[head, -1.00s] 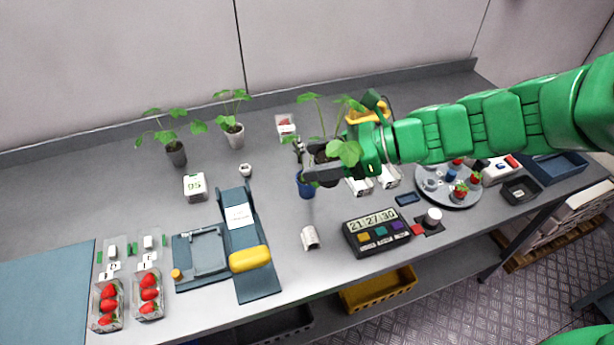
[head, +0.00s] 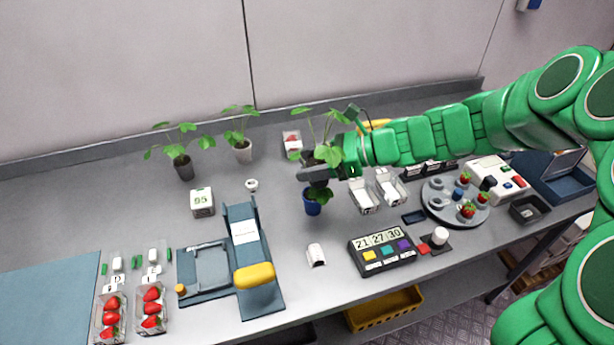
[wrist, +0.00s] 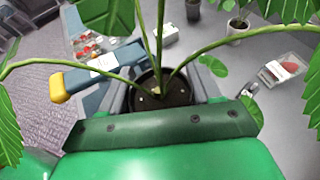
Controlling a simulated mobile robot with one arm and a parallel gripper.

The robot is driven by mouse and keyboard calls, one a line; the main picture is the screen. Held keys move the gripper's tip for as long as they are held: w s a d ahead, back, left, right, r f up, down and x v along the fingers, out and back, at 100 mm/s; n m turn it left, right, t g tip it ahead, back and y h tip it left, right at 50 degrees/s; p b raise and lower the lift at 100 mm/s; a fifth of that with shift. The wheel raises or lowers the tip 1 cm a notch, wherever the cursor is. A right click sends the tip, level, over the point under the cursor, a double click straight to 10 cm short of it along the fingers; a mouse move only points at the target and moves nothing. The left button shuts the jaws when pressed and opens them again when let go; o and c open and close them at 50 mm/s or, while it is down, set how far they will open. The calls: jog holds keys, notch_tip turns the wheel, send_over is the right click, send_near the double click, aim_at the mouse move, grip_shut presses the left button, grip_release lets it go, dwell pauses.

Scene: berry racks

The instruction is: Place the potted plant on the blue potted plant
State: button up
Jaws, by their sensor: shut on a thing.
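My gripper (head: 316,172) is shut on a potted plant with long stems and broad green leaves (head: 326,122). In the wrist view its dark, soil-filled pot (wrist: 160,94) sits upright between the two fingers. The blue potted plant (head: 312,207) stands on the bench just below my gripper in the head view. Its green leaves show above its rim, and the gripper hides part of its top. The held plant appears above the blue pot, with a gap between them. The blue pot is not clearly visible in the wrist view.
Two potted plants, one in a dark pot (head: 183,167) and one in a white pot (head: 242,151), stand at the back left. A timer (head: 382,249), white trays (head: 365,196) and a round turntable (head: 455,203) are to the right. A blue scale ramp (head: 262,300) is at the left.

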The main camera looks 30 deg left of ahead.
jog(key=shift+w+a+f, duration=0.45)
jog(key=shift+w+f, duration=0.1)
jog(key=shift+f, duration=0.3)
jog(key=shift+w+a+f, duration=0.5)
jog(key=shift+f, duration=0.35)
jog(key=shift+w+a+f, duration=0.45)
jog(key=shift+w+f, duration=0.1)
jog(key=shift+f, duration=0.3)
jog(key=shift+w+f, duration=0.1)
jog(key=shift+f, duration=1.5)
jog(key=shift+f, duration=0.1)
jog(key=o, duration=1.1)
jog(key=v, duration=1.2)
